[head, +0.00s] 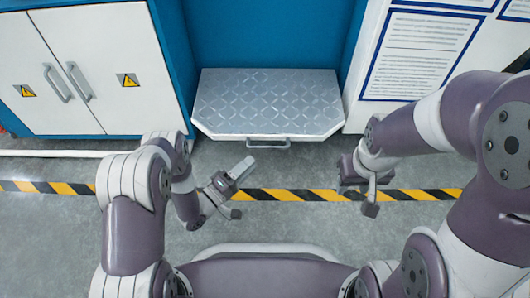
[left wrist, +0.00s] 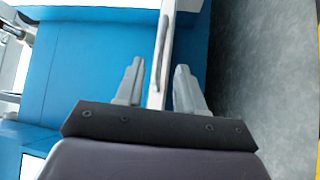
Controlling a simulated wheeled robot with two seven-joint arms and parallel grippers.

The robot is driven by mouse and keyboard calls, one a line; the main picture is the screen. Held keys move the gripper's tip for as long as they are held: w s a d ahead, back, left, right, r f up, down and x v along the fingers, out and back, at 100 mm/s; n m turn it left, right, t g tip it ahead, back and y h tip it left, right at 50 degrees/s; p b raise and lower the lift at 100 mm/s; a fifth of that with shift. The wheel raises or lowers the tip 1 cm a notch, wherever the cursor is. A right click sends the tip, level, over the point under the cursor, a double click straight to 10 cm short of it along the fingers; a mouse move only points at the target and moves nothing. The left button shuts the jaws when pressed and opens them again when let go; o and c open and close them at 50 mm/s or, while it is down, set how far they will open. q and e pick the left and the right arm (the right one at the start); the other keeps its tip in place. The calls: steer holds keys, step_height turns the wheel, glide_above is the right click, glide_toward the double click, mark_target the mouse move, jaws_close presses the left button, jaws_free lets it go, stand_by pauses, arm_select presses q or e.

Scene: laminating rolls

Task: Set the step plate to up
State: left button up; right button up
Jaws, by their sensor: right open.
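The step plate (head: 268,98) is a silver diamond-tread plate that lies flat, sticking out from the blue machine front in the head view. A grey bar handle (head: 268,145) is on its front edge. In the left wrist view the plate (left wrist: 171,8) shows edge-on as a thin pale strip, with the handle (left wrist: 161,45) along it. My left gripper (head: 244,187) is open and empty, in front of the plate and apart from the handle. In its wrist view the strip lines up between the two fingers. My right gripper (head: 371,198) is open and empty, right of the plate's front.
A white cabinet (head: 85,60) with two handled doors stands at the left. A white panel with printed notices (head: 425,45) stands at the right. Blue machine panels (head: 265,35) rise behind the plate. A yellow-black floor stripe (head: 290,195) crosses clear grey floor.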

arm_select(q)
steer(key=f+b+x, duration=0.1)
steer(key=b+x, duration=0.2)
steer(key=x, duration=0.4)
steer(key=shift+w+d+r, duration=0.3)
steer(key=shift+r, duration=0.2)
jaws_close()
